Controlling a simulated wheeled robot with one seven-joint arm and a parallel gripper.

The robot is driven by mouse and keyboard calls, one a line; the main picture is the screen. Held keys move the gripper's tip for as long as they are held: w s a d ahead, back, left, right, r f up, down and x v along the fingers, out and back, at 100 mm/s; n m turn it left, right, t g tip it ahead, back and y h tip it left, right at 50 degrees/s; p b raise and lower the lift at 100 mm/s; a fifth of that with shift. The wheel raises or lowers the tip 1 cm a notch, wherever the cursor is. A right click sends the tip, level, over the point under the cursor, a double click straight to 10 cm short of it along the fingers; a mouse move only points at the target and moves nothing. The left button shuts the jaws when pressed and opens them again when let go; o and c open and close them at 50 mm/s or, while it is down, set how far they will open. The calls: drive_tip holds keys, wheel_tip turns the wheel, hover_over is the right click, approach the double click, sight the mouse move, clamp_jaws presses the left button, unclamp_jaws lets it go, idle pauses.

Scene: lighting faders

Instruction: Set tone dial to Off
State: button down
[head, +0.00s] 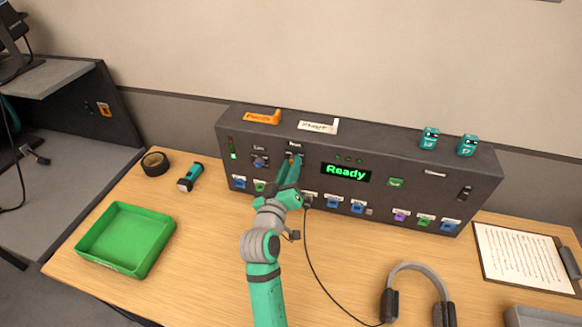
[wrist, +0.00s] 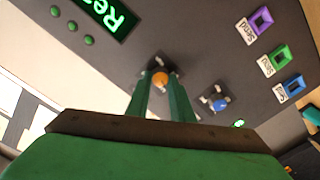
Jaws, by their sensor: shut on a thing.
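The control panel (head: 405,160) is a dark box at the back of the desk. The tone dial is an orange knob (wrist: 160,79) left of the green Ready display (head: 346,173); in the head view my gripper mostly hides it, below a small white label (head: 295,145) too small to read surely. My gripper (head: 295,160) reaches the panel face, and its two green fingers (wrist: 160,90) are shut on the orange knob, one on each side. The knob's pointer and position marks cannot be made out.
A blue knob (head: 259,162) sits just left of the gripped one. Coloured sockets line the panel's lower edge. A cable runs down to headphones (head: 417,290). A green tray (head: 127,238), flashlight (head: 190,178) and tape roll (head: 155,162) lie left; a sheet (head: 525,258) lies right.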

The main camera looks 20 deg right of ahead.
drive_tip(key=n, duration=1)
drive_tip(key=shift+f+n, duration=0.15)
drive_tip(key=shift+n, duration=0.25)
idle(0.4)
drive_tip(key=c, duration=1.6)
unclamp_jaws()
drive_tip(key=shift+w, duration=0.1)
drive_tip(key=shift+o, duration=0.2)
drive_tip(key=shift+d, duration=0.1)
drive_tip(key=v, duration=1.1)
